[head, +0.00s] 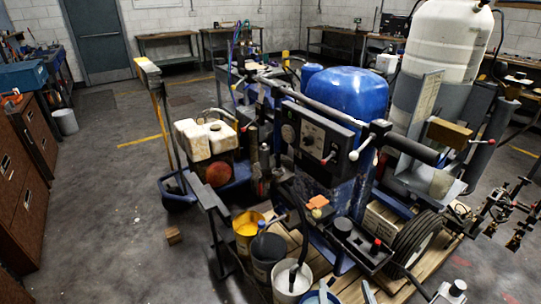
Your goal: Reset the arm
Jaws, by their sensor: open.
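Two slim pale pieces stand apart at the bottom edge of the head view. They look like the fingertips of my open gripper (346,291), with nothing visible held between them. The rest of my arm cannot be made out clearly. The line striper (330,135) stands just beyond, with a blue tank, a black control box and a handlebar with red and white knobs.
Yellow (248,224), dark (268,250) and white (291,282) buckets stand close in front of the striper. A wooden pallet (395,290) lies under its wheel. Brown cabinets (22,165) line the left. The floor (100,220) between is mostly clear.

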